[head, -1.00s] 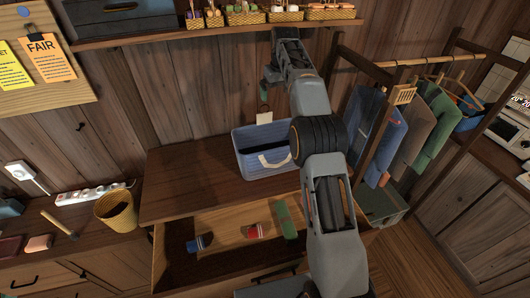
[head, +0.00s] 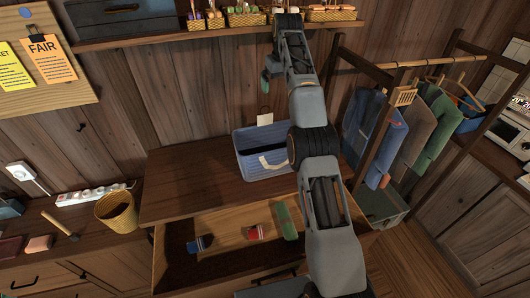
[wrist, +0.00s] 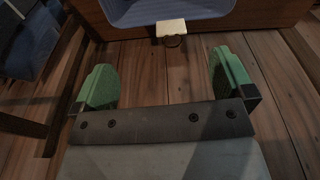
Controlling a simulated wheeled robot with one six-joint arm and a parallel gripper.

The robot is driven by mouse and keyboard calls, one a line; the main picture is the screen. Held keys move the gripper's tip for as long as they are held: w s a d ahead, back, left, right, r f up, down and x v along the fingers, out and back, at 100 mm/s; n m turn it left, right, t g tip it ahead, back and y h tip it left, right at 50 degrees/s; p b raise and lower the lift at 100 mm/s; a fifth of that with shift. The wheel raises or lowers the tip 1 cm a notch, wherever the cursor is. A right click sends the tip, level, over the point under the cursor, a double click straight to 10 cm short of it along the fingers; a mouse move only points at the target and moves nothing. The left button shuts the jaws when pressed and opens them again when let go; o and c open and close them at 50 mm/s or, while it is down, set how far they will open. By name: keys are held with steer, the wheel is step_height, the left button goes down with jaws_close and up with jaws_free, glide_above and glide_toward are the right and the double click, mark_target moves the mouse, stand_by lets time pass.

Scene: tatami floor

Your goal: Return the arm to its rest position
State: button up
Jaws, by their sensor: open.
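My arm extends up over the dresser in the head view. My gripper shows in the wrist view (wrist: 165,75) with two green fingers spread wide apart and nothing between them. In the head view one green fingertip of it shows in front of the plank wall, above a small cream tag; the other finger is hidden. The gripper touches nothing that I can see.
The dresser's drawer (head: 210,228) is open, with a blue item (head: 200,243), a red item (head: 255,232) and a green item (head: 286,220) inside. A wall shelf (head: 160,36) runs above. A clothes rack (head: 410,62) stands right of my arm. A wicker bin (head: 117,210) stands left.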

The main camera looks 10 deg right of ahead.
step_height(320, 180, down, 7)
steer(key=w+m, duration=0.1)
steer(key=w, duration=0.1)
steer(key=s+a+f+t+b, duration=0.1)
steer(key=s+a+f+b, duration=0.1)
steer(key=s, duration=1.6)
steer(key=s+a+f+m+t+b, duration=0.1)
steer(key=s+f, duration=0.3)
steer(key=s, duration=1.5)
steer(key=shift+s+a+t+b, duration=0.2)
steer(key=shift+a+t+b, duration=0.3)
steer(key=shift+a+b, duration=0.2)
